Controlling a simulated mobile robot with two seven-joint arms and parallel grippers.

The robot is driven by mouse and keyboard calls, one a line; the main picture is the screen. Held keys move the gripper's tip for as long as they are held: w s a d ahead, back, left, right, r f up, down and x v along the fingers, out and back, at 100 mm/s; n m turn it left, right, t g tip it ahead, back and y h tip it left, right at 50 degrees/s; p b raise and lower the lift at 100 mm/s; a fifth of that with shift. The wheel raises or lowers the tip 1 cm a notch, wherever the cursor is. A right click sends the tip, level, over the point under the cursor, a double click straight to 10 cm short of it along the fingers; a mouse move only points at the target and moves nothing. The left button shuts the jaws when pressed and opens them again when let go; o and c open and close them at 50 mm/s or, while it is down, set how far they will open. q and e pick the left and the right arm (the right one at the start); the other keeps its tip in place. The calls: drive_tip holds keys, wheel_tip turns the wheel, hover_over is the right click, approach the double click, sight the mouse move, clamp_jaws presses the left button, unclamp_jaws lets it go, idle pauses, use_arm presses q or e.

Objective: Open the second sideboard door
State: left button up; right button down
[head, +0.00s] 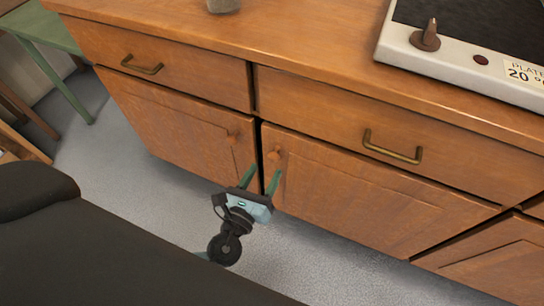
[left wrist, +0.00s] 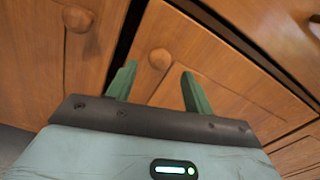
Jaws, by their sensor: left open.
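The wooden sideboard has a left door (head: 170,122) and a second door (head: 350,195), parted by a dark vertical gap. The second door has a round wooden knob (head: 274,155) near its upper left corner; the knob also shows in the left wrist view (left wrist: 160,58). Both doors look closed or nearly so. My left gripper (head: 261,176) is open in front of the second door, just below its knob. In the left wrist view its two green fingers (left wrist: 158,84) stand apart, with the knob a little beyond and between their tips. Nothing is held.
The left door has its own knob (head: 231,138) close by. Drawers with brass handles (head: 392,147) sit above the doors. A hotplate (head: 470,50) stands on the top at right. A green table (head: 45,35) is at far left. Grey floor (head: 330,262) lies free in front.

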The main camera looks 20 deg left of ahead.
sight(271, 160)
use_arm(q)
drive_tip(key=w, duration=0.6)
drive_tip(key=shift+d, duration=0.1)
clamp_jaws()
